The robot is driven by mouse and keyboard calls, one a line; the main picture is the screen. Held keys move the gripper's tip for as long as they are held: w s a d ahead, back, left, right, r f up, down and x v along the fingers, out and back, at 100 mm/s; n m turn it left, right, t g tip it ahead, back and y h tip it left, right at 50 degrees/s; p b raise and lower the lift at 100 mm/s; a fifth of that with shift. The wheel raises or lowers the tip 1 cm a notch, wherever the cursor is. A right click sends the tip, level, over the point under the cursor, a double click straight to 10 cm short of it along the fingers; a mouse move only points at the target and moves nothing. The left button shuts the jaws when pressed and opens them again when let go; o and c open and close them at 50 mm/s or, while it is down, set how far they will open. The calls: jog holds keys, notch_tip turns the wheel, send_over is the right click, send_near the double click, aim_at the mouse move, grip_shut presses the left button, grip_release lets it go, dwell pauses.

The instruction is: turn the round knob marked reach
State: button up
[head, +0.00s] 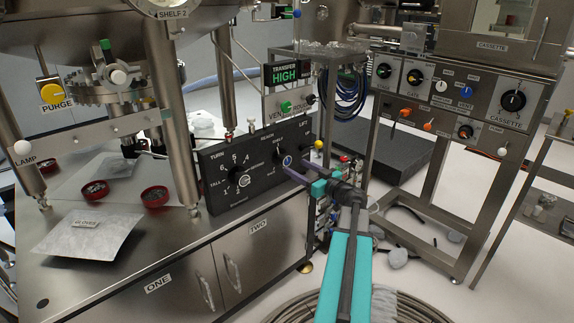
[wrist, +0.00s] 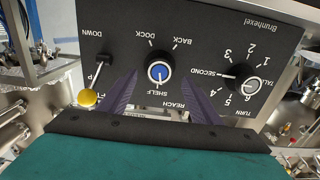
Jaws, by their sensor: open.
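The round reach knob (wrist: 158,74) has a blue centre with a white mark and sits on the black control panel, with BACK, DOCK and SHELF printed around it. In the wrist view the panel is upside down, and the mark points down towards SHELF. In the head view the knob (head: 287,161) is at the panel's right half, partly hidden by my gripper (head: 291,167). My gripper is open, with one dark finger on either side of the knob in the wrist view (wrist: 160,80). I see no clear finger contact with it.
The turn knob (wrist: 250,85) is on one side of the reach knob. The lift lever's yellow ball (wrist: 88,97) is on the other, close to a finger. The panel stands on a steel cabinet (head: 120,275). Blue cables (head: 348,92) hang behind.

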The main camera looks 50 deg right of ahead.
aim_at(287, 162)
jog(key=shift+w+d, duration=0.2)
jog(key=shift+w, duration=2.65)
jog(key=c, duration=1)
jog(key=shift+s+a, duration=0.1)
jog(key=shift+a, duration=0.35)
jog(key=shift+d, duration=0.35)
